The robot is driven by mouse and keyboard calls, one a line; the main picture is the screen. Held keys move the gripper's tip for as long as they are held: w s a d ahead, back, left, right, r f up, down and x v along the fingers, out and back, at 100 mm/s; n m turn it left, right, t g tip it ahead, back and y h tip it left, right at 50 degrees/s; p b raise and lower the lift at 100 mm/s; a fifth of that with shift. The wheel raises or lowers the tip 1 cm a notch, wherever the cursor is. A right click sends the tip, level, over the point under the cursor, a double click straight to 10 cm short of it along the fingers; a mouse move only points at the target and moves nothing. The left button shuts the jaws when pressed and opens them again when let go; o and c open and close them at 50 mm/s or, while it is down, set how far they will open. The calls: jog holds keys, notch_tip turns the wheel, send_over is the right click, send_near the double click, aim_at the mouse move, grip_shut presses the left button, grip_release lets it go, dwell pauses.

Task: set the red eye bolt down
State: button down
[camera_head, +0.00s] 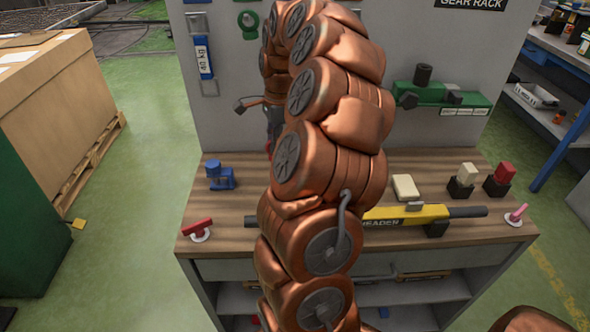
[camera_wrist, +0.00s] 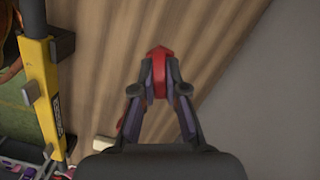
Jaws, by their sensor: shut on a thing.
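My gripper (camera_wrist: 160,72) is shut on the red eye bolt (camera_wrist: 158,54) in the wrist view. The fingers cover the bolt's sides; its red top and a strip between the fingers show. Wooden bench top (camera_wrist: 110,45) lies behind it, and I cannot tell whether the bolt touches the wood. In the head view my copper-coloured arm hides most of the gripper. A little red shows left of the arm near the back panel, but I cannot tell what it is.
The bench (camera_head: 240,205) also carries a blue item (camera_head: 220,177), a red-handled item (camera_head: 197,228), a yellow bar tool (camera_head: 405,214), a cream block (camera_head: 405,187) and a red-topped black block (camera_head: 499,176). A grey panel (camera_head: 225,120) stands behind. The bench's left middle is clear.

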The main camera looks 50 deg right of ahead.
notch_tip(320, 180, down, 9)
jog(key=shift+p, duration=0.7)
jog(key=shift+f, duration=0.15)
jog(key=c, duration=1.2)
grip_release()
